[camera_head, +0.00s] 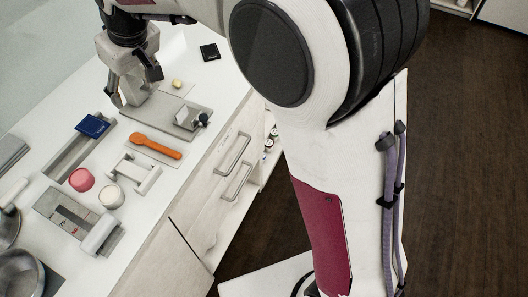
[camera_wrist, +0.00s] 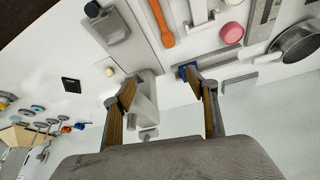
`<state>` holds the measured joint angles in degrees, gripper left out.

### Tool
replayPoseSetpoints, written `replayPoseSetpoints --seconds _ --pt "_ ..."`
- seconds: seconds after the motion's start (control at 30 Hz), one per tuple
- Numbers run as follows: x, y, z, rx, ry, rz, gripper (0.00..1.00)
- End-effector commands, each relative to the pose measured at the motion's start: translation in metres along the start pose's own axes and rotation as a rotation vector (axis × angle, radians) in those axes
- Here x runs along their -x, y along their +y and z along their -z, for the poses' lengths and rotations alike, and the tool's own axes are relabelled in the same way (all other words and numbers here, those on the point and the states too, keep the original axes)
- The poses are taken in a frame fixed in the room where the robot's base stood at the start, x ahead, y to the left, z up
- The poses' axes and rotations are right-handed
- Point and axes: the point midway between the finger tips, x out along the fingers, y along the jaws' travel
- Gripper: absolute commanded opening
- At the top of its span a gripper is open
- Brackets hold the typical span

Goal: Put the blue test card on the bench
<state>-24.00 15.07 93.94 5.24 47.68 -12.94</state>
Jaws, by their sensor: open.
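The blue test card (camera_head: 92,125) lies on a long grey tray (camera_head: 66,158) at its far end, on the white bench (camera_head: 222,82). In the wrist view, the blue card (camera_wrist: 184,69) shows beside one finger, which partly hides it. My gripper (camera_head: 133,90) is open and points down over the bench, to the right of and beyond the card in the head view. In the wrist view my gripper (camera_wrist: 162,88) has its fingers apart, with a pale grey block partly visible between them. I see nothing held.
An orange tool (camera_head: 156,146), a pink jar (camera_head: 81,179), a white jar (camera_head: 111,196), a grey clamp plate (camera_head: 168,113) and a metal pan (camera_head: 20,272) crowd the bench. A black square (camera_head: 210,52) lies near its right edge, with bare surface around it.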

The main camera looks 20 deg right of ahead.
Motion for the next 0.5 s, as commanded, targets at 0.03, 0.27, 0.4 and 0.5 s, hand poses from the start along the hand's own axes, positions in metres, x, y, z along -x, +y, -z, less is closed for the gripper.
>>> replayPoseSetpoints --seconds 0.03,0.27,0.4,0.5 --pt "0.012 0.006 -0.008 -0.018 0.004 -0.008 0.58" --pt "0.053 0.028 -0.049 -0.091 0.015 -0.042 0.58" --pt "0.076 0.039 -0.076 -0.135 0.020 -0.063 0.58" --pt "0.090 0.045 -0.096 -0.167 0.024 -0.078 0.58"
